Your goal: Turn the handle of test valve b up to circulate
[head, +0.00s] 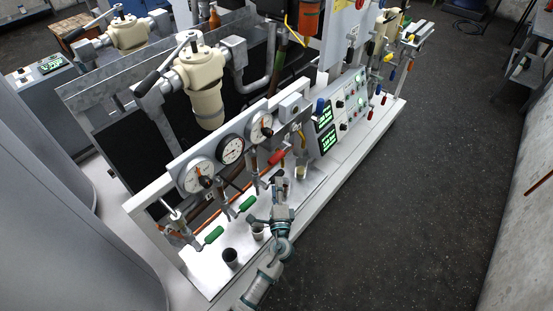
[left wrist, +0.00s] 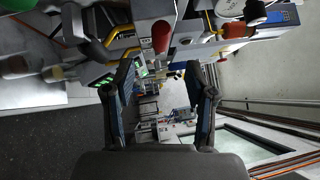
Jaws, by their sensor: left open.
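My left gripper (head: 280,190) is over the white bench ledge at the front of the panel, beside the small cups. It also shows in the left wrist view (left wrist: 158,85), with two dark fingers apart and nothing between them. Two green valve handles (head: 213,234) (head: 247,203) and a red one (head: 278,156) stand along the panel below the gauges. In the left wrist view a red handle (left wrist: 160,37) shows above and between the fingers. I cannot read which valve is b. My right gripper is not in view.
Three round gauges (head: 231,150) line the panel, with a control box with green displays (head: 335,122) to the right. A dark cup (head: 230,257) and other small cups (head: 258,231) stand on the ledge near my arm. The dark floor (head: 400,210) to the right is clear.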

